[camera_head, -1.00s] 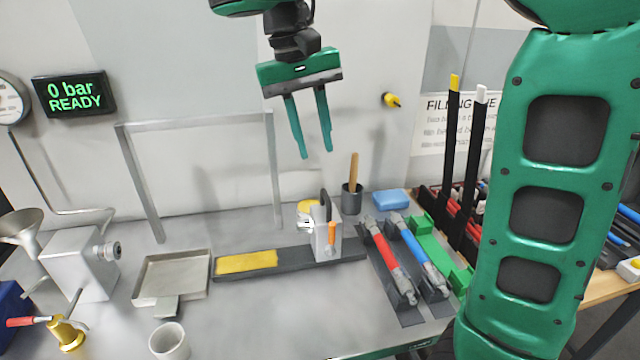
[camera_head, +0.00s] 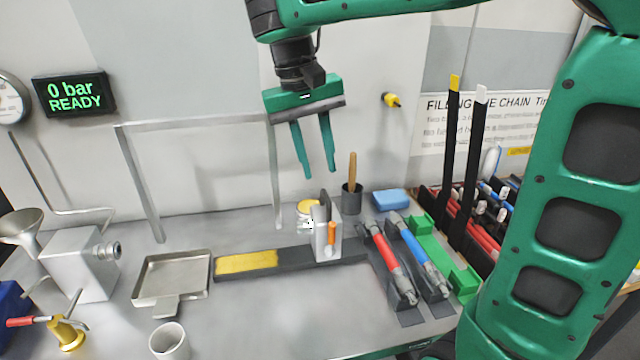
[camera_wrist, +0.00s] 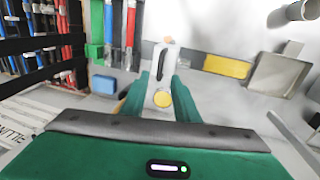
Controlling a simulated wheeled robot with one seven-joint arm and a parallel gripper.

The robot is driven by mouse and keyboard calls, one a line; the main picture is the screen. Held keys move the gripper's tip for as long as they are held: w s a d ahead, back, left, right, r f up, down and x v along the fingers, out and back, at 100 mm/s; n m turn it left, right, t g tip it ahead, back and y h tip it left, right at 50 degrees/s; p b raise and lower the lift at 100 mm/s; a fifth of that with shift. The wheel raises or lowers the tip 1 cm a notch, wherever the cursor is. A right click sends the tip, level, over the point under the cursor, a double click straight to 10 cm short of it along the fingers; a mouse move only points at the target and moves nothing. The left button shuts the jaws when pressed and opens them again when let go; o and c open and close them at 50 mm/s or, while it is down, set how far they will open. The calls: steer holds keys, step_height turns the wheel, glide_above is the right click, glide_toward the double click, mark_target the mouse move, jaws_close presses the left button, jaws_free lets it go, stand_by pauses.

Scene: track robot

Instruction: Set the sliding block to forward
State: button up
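The sliding block (camera_head: 322,240) is a grey upright block with a dark handle and an orange pin on its front. It sits toward the right end of a dark rail (camera_head: 290,258), which has a yellow patch (camera_head: 246,263) at its left end. In the wrist view the block (camera_wrist: 161,75) shows between my two fingers. My gripper (camera_head: 320,176) is open and empty, its teal fingers pointing down, above the block and apart from it.
Right of the block lie a red cylinder (camera_head: 388,262) and a blue cylinder (camera_head: 421,262) in dark holders. A cup with a wooden handle (camera_head: 352,198) and a blue sponge (camera_head: 391,200) stand behind. A metal tray (camera_head: 172,279) is left. A grey frame (camera_head: 140,185) rises behind the rail.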

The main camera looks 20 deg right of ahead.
mark_target(324, 194)
steer(key=shift+s+d+f, duration=0.1)
steer(key=shift+d+f, duration=0.1)
steer(key=shift+f, duration=0.7)
steer(key=shift+w+d+f, duration=0.1)
steer(key=shift+d+f, duration=0.05)
steer(key=shift+f, duration=0.8)
steer(key=shift+s+d+f, duration=0.1)
steer(key=shift+d+f, duration=0.1)
steer(key=shift+f, duration=0.7)
steer(key=shift+c, duration=0.3)
steer(key=shift+a, duration=0.1)
jaws_close()
